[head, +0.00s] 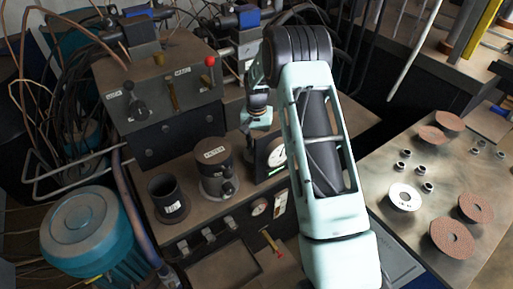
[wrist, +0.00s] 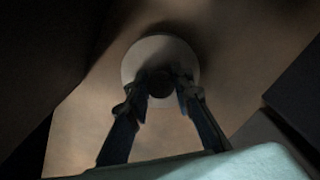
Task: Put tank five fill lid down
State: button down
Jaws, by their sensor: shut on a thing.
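My gripper (head: 250,122) is in the head view above the brown machine bench, behind the front of my arm and partly hidden by it. In the wrist view my gripper (wrist: 161,88) is shut on the dark knob of a round pale lid (wrist: 132,66). The lid is over a brown surface with a shadow beside it; I cannot tell whether it touches. I cannot make out the lid clearly in the head view, nor which tank is number five.
An open black cylinder (head: 162,207) and a brown-topped cylinder (head: 211,180) stand left of my gripper. A valve box (head: 165,82) with levers stands behind. Flap discs (head: 453,238) lie on the right table.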

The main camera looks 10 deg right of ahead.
jog(key=c, duration=2.2)
grip_release()
jog(key=shift+f, duration=0.15)
jog(key=o, duration=0.5)
notch_tip(320, 180, up, 12)
jog(key=shift+r, duration=0.25)
jog(key=shift+b, duration=0.3)
